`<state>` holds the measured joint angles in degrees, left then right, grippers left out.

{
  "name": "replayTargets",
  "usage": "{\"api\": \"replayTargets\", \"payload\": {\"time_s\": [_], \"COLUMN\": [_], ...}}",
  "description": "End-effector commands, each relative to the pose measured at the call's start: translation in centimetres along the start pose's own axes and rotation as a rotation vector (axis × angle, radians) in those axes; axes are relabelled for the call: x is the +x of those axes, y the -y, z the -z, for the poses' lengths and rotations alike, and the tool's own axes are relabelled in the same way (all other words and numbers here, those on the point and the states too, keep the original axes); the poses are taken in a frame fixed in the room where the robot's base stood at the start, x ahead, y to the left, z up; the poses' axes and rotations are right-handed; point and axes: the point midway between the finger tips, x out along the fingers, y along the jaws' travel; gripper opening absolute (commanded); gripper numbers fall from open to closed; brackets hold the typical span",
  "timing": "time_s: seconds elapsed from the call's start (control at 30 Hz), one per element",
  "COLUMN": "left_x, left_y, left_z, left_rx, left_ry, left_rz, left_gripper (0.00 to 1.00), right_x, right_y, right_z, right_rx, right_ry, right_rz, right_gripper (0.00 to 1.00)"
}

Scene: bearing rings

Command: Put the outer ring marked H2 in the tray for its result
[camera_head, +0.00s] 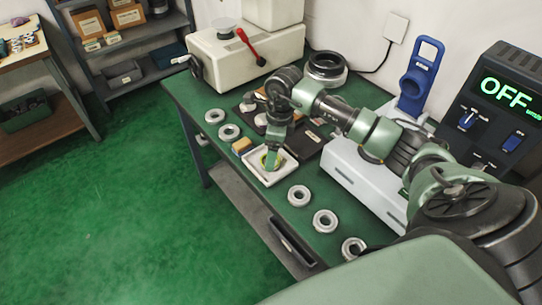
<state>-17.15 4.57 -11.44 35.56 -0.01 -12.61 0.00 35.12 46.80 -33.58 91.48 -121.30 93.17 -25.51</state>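Several grey metal rings lie flat on the green bench: two at the far left, a nearer one (229,132) and a farther one (214,116), and more along the front edge, including a ring (298,195), another (325,221) and a partly hidden one (353,248). No H2 mark is readable on any of them. My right gripper (270,161) points down over this tray. Its fingertips are too small to tell whether they hold anything. My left gripper is out of view.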

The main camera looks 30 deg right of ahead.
Motion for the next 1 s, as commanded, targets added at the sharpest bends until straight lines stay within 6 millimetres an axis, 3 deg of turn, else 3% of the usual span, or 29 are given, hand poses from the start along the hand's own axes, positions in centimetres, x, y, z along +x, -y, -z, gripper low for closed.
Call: {"api": "replayTargets", "payload": {"time_s": [0.2,0.43,0.6,1.0], "left_x": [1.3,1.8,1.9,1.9], "left_y": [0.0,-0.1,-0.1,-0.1], "left_z": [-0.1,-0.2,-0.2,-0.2], "left_rx": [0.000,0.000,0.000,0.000], "left_ry": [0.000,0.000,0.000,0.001], "left_rz": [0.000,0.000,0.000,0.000], "left_gripper": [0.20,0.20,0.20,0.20], "right_x": [-4.8,-8.5,-9.4,-9.5], "right_y": [0.2,0.1,0.0,0.0], "right_z": [0.0,0.0,0.0,0.0], "right_rx": [0.000,0.001,0.000,0.001], "right_ry": [0.002,0.001,0.000,0.000], "right_rz": [0.007,0.003,0.001,0.000], "right_gripper": [0.77,0.77,0.77,0.77]}}
